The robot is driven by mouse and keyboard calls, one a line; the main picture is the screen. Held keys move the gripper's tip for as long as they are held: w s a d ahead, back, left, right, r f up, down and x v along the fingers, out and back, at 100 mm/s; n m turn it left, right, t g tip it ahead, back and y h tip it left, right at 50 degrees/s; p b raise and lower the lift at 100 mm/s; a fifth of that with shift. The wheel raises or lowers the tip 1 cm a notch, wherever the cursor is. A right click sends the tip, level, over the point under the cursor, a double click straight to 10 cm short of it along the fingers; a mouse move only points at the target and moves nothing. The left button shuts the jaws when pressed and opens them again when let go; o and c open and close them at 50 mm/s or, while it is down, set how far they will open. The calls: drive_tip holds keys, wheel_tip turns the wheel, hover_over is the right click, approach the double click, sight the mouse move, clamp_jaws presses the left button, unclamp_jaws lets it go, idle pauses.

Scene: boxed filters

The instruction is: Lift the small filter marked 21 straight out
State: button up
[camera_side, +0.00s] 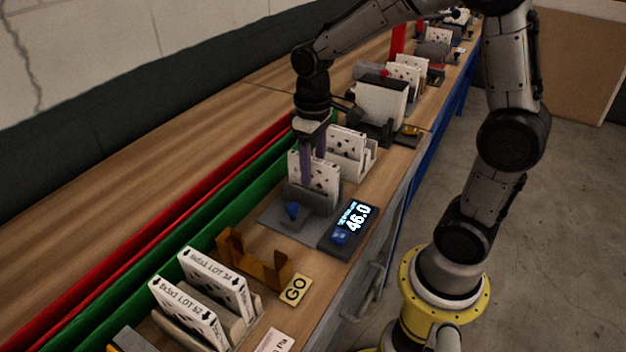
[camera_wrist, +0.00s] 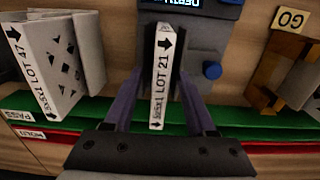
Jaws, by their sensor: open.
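The small filter marked LOT 21 (camera_wrist: 162,80) is a white flat box with black arrows on its edge. In the side view the filter (camera_side: 322,178) stands upright in a grey holder (camera_side: 309,197) on a grey plate. My gripper (camera_wrist: 157,100) is over it, with one purple finger on each side of the filter. The fingers are open, and a gap shows on both sides in the wrist view. In the side view my gripper (camera_side: 313,165) points down at the filter from above. The lower part of the filter is hidden by the holder.
A LOT 47 filter (camera_wrist: 40,70) stands close by. An empty brown holder (camera_side: 250,262) is near the GO label (camera_side: 295,289). Green (camera_side: 225,195) and red rails run behind.

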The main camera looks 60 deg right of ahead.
clamp_jaws()
drive_tip(key=shift+r, duration=0.1)
idle(0.3)
